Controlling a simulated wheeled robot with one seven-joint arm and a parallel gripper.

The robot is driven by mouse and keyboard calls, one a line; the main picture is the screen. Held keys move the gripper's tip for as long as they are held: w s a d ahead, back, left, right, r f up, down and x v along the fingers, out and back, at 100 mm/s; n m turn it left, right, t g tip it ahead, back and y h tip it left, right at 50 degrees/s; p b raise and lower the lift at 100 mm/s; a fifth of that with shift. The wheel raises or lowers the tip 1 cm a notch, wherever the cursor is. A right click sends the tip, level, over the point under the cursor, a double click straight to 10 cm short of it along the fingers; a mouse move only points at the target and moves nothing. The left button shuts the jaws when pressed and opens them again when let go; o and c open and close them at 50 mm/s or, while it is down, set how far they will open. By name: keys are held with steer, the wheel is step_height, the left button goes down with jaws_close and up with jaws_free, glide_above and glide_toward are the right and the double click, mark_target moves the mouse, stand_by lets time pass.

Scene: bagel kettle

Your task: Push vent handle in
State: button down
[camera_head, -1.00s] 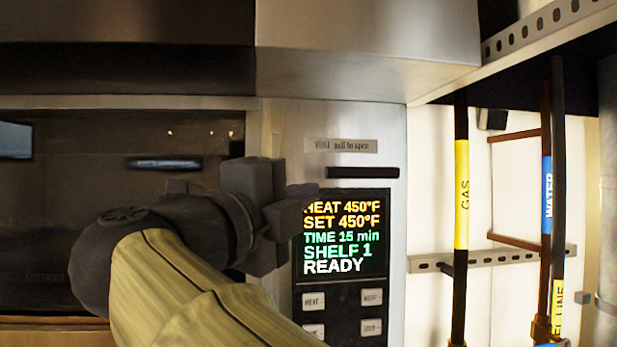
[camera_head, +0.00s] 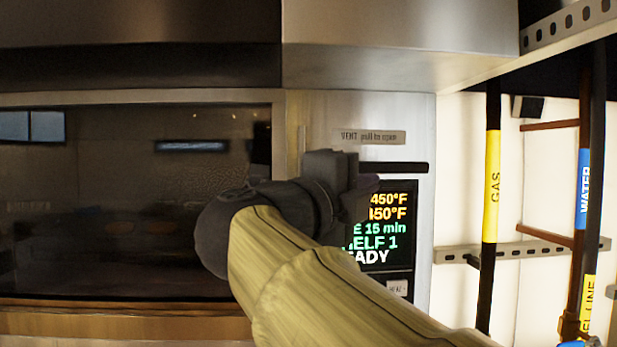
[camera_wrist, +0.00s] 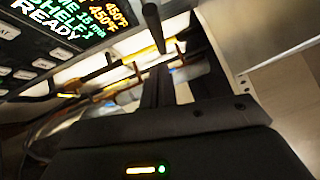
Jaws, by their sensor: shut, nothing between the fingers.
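The vent handle (camera_head: 400,167) is a black horizontal bar on the steel oven panel, below the "VENT pull to open" label (camera_head: 372,136). My gripper (camera_head: 368,183) is in front of the panel, just below and over the left end of the bar, and hides that end. The wrist view shows my gripper (camera_wrist: 162,72) shut and empty. A dark rod (camera_wrist: 153,27) juts in from the top there, close to the fingertips; it looks like the handle. I cannot tell whether they touch, or how far the handle sticks out.
The lit display (camera_head: 388,226) is partly hidden behind my gripper. The dark oven window (camera_head: 130,220) is at left. A steel hood (camera_head: 400,35) overhangs above. Gas (camera_head: 491,185) and water (camera_head: 583,190) pipes stand to the right.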

mark_target(377, 166)
steer(key=w+p, duration=0.1)
steer(key=w+d+r+p, duration=0.1)
steer(key=w, duration=0.1)
steer(key=w+d+p, duration=0.1)
steer(key=w, duration=0.1)
steer(key=shift+w+r, duration=0.15)
steer(key=shift+w, duration=0.05)
steer(key=shift+w+p, duration=0.3)
steer(key=shift+p, duration=0.05)
